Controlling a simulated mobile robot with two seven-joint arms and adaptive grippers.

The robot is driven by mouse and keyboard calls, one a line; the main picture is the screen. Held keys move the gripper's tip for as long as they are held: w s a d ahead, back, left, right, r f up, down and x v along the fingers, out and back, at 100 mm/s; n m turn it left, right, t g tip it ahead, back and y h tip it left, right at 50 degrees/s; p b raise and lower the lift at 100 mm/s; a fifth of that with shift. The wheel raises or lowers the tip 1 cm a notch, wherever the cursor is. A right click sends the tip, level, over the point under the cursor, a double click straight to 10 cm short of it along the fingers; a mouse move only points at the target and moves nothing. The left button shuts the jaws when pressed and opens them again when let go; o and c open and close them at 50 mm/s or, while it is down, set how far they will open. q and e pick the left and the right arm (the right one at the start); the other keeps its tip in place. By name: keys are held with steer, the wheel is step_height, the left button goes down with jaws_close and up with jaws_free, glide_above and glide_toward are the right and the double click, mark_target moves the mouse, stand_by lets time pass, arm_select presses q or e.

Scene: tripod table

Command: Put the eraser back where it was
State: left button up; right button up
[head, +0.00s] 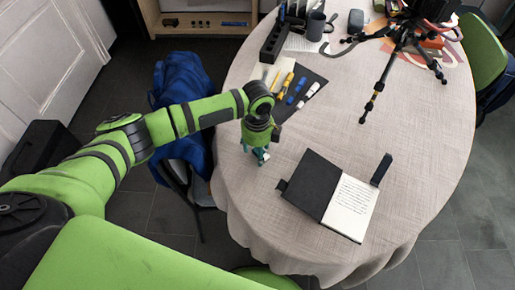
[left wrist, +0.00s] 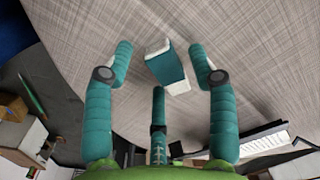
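The eraser (left wrist: 168,66) is a small white block with a teal sleeve. In the left wrist view it is on the pale woven tablecloth, between the spread teal fingers of my left gripper (left wrist: 161,58). The fingers stand apart from it on both sides, and the third finger is below it in the picture. In the head view my left gripper (head: 260,158) points down over the near left part of the table, left of the open notebook, and mostly hides the eraser. My right gripper is not in view.
The round table (head: 420,130) holds an open notebook (head: 348,207) with a dark strap. Behind the gripper are a dark mat (head: 312,80) with markers, a black organizer (head: 272,45) and a mug (head: 315,26). A tripod (head: 380,85) stands at the back right. The cloth right of centre is clear.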

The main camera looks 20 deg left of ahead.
arm_select(q)
step_height(320, 180, up, 12)
steer(key=shift+r+b, duration=0.2)
steer(key=shift+b, duration=0.25)
stand_by(0.4)
